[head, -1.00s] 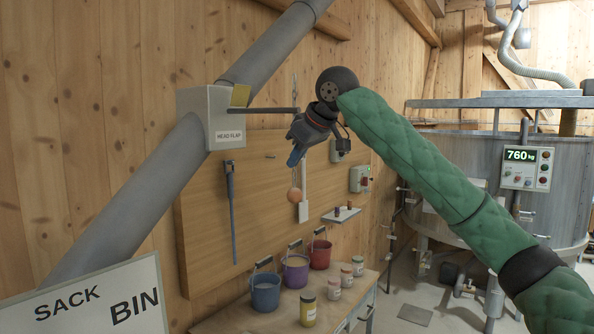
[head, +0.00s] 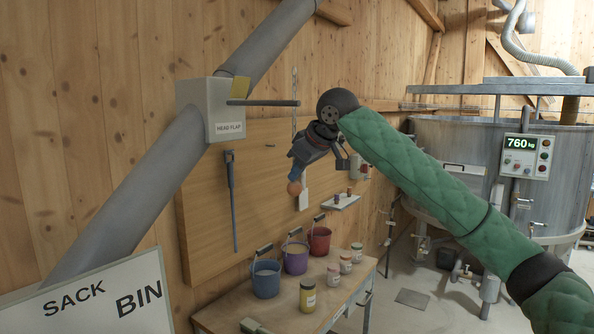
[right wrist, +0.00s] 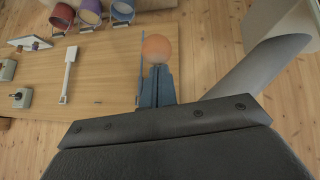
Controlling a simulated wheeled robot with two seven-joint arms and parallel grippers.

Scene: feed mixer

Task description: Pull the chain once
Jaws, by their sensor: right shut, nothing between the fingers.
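The chain (head: 294,82) shows as a thin grey line by the end of the dark lever (head: 262,103), which sticks out from the box marked HEAD FLAP (head: 229,128). Its lower run is hidden behind my right gripper. An orange ball (head: 294,187) is at the blue fingertips of my right gripper (head: 296,174). In the right wrist view the ball (right wrist: 159,47) sits just past the tips of the shut blue fingers (right wrist: 157,72). Nothing is between the fingers; whether they touch the ball I cannot tell. My left gripper is not in view.
A wooden panel (head: 207,205) is behind the gripper. Below, a bench (head: 283,312) holds blue, purple and red buckets (head: 265,281) and several jars (head: 307,296). A small shelf (head: 341,203) juts from the panel. A steel mixer (head: 440,145) stands at right.

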